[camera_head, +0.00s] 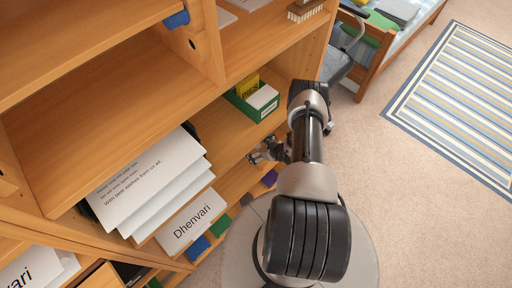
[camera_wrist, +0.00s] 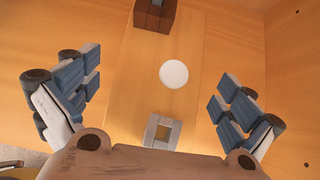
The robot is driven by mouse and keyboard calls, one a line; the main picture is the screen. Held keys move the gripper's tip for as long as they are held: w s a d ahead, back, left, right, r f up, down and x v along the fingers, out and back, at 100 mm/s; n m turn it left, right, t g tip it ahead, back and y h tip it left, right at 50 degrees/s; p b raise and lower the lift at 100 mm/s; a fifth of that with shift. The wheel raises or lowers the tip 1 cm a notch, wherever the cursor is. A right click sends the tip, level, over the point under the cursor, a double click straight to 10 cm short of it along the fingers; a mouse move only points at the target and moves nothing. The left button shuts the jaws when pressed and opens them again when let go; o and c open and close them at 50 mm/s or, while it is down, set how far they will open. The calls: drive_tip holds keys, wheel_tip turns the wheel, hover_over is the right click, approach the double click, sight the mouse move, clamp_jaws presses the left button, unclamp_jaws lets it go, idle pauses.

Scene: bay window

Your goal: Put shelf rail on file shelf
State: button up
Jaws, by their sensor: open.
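The wooden shelf unit (camera_head: 130,92) fills the left of the head view, with papers and boxes on its boards. I cannot tell for sure which part is the shelf rail or which board is the file shelf. My gripper (camera_head: 264,151) is at the front of the unit, below a green box. In the wrist view my gripper (camera_wrist: 158,98) is open, its blue-padded fingers wide apart with nothing between them. Beyond it are a wooden surface (camera_wrist: 125,90), a white disc (camera_wrist: 173,73), a small grey square piece with an opening (camera_wrist: 162,132) and a dark brown block (camera_wrist: 154,14).
The green box (camera_head: 254,103) holds a yellow item and stands on a shelf. Large paper sheets (camera_head: 155,180) and a "Dhenvari" sheet (camera_head: 192,221) lie at left. A bed (camera_head: 392,20) and striped rug (camera_head: 468,95) are at right. The carpet (camera_head: 420,205) is clear.

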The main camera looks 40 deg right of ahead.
drive_tip(key=p+v, duration=0.3)
drive_tip(key=v, duration=0.7)
drive_tip(key=shift+w+d, duration=0.1)
drive_tip(key=shift+w, duration=0.05)
drive_tip(key=shift+s+r, duration=0.2)
drive_tip(key=shift+s, duration=0.05)
